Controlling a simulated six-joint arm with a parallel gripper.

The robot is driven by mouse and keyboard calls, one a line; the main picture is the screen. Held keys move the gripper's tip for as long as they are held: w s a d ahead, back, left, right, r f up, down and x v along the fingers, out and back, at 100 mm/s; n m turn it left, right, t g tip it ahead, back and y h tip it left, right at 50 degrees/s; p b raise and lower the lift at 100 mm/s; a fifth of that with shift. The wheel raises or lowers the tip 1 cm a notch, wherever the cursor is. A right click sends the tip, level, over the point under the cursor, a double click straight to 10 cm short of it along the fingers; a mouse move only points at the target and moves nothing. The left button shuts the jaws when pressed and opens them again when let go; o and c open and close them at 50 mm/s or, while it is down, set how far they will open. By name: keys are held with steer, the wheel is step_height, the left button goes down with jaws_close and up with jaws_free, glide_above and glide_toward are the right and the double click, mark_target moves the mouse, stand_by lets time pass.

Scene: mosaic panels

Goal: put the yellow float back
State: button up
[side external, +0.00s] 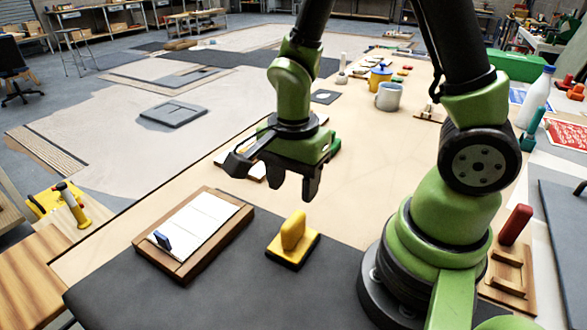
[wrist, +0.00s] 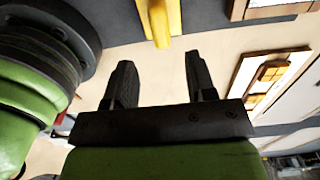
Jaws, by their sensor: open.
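The yellow float (side external: 293,232) stands on the dark mat, its handle up and its dark underside down. It also shows at the top edge of the wrist view (wrist: 165,22), partly cut off. My gripper (side external: 294,186) is open and empty, above the float and a little farther back, not touching it. In the wrist view its two fingers (wrist: 160,80) are spread apart, with only the tan bench top between them.
A wooden tray (side external: 239,222) with a white panel and a small blue piece lies left of the float. A wooden rack (side external: 512,283) with a red-handled tool (side external: 515,225) stands right of my base. Bare mat lies around the float.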

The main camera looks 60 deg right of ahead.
steer(key=s+r+n+t+y, duration=0.1)
steer(key=s+r+n+t, duration=0.2)
steer(key=r+n, duration=0.4)
steer(key=s+a+r+n+t+y, duration=0.1)
steer(key=s+r+n+t, duration=0.3)
steer(key=r+n, duration=0.3)
step_height(320, 180, up, 4)
steer(key=shift+r, duration=0.1)
